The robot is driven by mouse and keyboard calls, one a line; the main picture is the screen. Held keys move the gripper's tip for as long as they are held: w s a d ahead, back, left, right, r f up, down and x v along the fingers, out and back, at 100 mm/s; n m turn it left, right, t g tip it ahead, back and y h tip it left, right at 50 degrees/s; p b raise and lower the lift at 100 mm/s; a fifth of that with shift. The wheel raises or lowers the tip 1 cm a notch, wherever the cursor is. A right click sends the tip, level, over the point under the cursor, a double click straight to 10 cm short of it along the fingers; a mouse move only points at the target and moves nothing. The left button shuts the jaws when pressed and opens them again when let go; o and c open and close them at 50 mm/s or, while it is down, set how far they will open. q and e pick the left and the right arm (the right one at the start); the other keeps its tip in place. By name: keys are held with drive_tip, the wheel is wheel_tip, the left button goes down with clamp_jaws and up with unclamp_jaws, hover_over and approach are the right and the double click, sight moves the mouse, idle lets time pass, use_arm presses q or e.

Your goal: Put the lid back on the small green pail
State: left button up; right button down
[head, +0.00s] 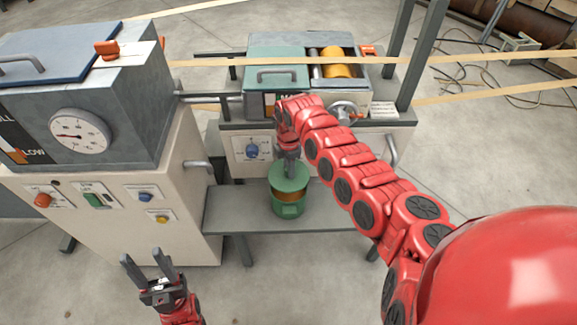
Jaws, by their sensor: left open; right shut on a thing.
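The small green pail (288,209) stands on a grey shelf in the middle of the head view. Its green lid (289,181) is over the pail, roughly level. An orange-brown band shows between the lid and the lower green part; I cannot tell whether the lid touches the rim. My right gripper (290,161) points down from above and is shut on the top of the lid; its fingertips are partly hidden. My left gripper (143,262) is open and empty at the lower left, well away from the pail.
The grey shelf (232,213) has free room left of the pail. A winder machine (285,106) with a yellow roll stands behind it. A cabinet with a dial (80,136) and knobs stands left. Yellowish strips cross the back. Cables lie on the floor at right.

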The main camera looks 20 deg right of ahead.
drive_tip(key=shift+f+b, duration=0.65)
drive_tip(key=shift+f, duration=0.05)
wheel_tip(320, 180, down, 3)
drive_tip(key=b, duration=0.2)
drive_tip(key=shift+b, duration=0.3)
drive_tip(key=shift+f+b, duration=0.3)
drive_tip(key=shift+f, duration=0.45)
drive_tip(key=shift+r+p, duration=0.15)
drive_tip(key=shift+p, duration=0.2)
drive_tip(key=shift+f, duration=0.2)
idle(0.7)
idle(0.4)
drive_tip(key=shift+c, duration=0.2)
unclamp_jaws()
